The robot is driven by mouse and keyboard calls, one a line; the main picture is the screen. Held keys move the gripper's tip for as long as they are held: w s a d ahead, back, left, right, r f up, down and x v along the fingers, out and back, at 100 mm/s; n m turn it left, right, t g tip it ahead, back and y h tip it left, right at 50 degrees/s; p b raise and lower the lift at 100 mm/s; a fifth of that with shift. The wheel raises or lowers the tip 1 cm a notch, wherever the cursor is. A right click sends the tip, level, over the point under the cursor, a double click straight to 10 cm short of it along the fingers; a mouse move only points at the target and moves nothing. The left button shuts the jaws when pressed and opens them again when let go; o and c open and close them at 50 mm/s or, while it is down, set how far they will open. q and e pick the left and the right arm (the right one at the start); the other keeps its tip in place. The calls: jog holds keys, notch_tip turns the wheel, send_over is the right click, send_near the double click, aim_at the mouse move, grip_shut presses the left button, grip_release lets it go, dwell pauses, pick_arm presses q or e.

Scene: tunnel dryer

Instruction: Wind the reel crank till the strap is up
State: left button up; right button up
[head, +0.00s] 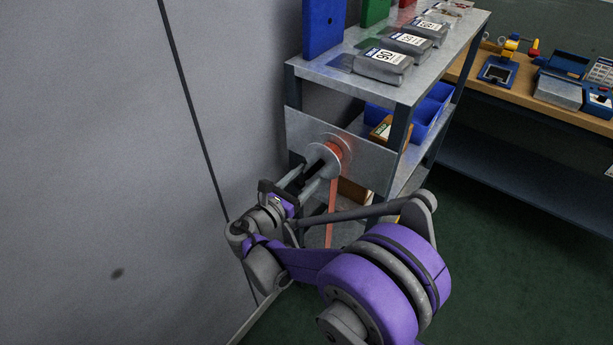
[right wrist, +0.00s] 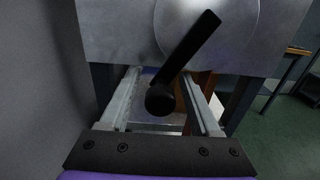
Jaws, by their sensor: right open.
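The reel (head: 328,158) is a grey disc drum on a metal plate at the end of a shelf unit. An orange strap (head: 331,212) hangs down from it. The black crank arm (right wrist: 192,48) slants across the reel face in the right wrist view. Its round knob (right wrist: 160,99) is at the lower left end. My right gripper (head: 308,182) is in front of the reel, open. In the right wrist view its two fingers (right wrist: 161,78) lie either side of the knob, with gaps showing. The strap's lower end is hidden behind my arm. My left gripper is not in view.
A grey wall (head: 100,150) stands close on the left. The shelf unit (head: 400,93) carries grey labelled packs (head: 383,65) and a blue upright block (head: 322,25), with a blue bin (head: 428,115) below. A wooden bench (head: 520,95) is at the right. Green floor (head: 500,250) is clear there.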

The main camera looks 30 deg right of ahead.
grip_shut()
dwell(1.4)
